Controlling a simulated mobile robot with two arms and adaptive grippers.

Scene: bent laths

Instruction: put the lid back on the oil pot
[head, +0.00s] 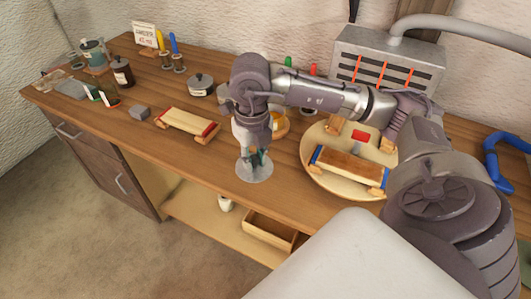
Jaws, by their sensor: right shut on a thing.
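My right gripper (254,156) points down above the front middle of the bench. It is shut on a pale grey round disc, the lid (249,174), which lies flat under the fingers. I cannot tell whether the lid touches the bench top. Just behind the gripper is a round, tan-rimmed thing with amber inside (282,125), partly hidden by my arm; it may be the open oil pot. A squat grey pot (201,87) with a dark top stands farther back to the left. My left gripper is not in view.
A round wooden board (316,180) bearing wooden clamp-like blocks lies at right. A red-ended wooden block (186,122) and a grey block (140,112) lie left. A dark jar (122,72) and a sign (145,36) stand far left. A slotted metal box (388,62) stands behind.

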